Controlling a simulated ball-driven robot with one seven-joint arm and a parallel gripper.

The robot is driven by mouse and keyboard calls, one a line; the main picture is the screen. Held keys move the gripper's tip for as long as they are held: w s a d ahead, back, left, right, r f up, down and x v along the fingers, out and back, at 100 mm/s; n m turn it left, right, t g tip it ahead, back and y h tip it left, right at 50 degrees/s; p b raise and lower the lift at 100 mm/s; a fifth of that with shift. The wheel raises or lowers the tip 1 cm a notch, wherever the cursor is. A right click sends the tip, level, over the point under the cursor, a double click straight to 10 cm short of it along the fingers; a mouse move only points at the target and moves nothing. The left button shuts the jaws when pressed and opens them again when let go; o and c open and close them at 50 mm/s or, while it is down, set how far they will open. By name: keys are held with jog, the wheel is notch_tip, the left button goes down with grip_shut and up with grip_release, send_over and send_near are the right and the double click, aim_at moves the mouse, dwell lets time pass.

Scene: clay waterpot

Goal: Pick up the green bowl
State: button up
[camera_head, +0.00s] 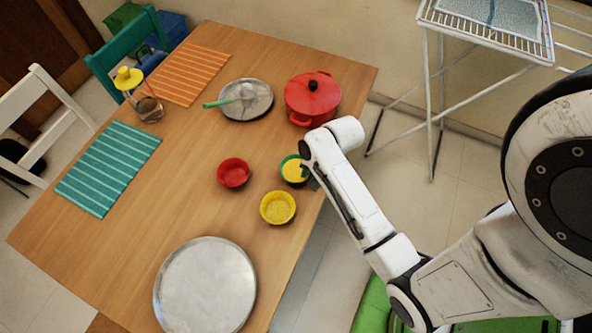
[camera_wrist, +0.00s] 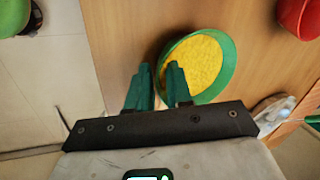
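The green bowl (camera_head: 284,165) holds yellow grainy food and stands near the table's right edge. In the wrist view the green bowl (camera_wrist: 229,68) lies just beyond my fingers. My gripper (camera_wrist: 158,76) is open, with nothing held between its two teal fingers. The right finger overlaps the bowl's left part in the wrist view; the left finger is outside it, with the near-left rim between them. I cannot tell whether a finger touches the bowl. In the head view my arm reaches the bowl from the right and hides part of the gripper.
A yellow bowl (camera_head: 278,208) and a red bowl (camera_head: 234,173) stand close by on the table (camera_head: 190,190). A red lidded pot (camera_head: 312,95) is behind. A plate (camera_head: 247,101) with a green-handled utensil and a large metal tray (camera_head: 205,287) also lie there.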

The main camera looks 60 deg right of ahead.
jog(key=shift+c, duration=0.3)
grip_shut()
jog(key=shift+r, duration=0.15)
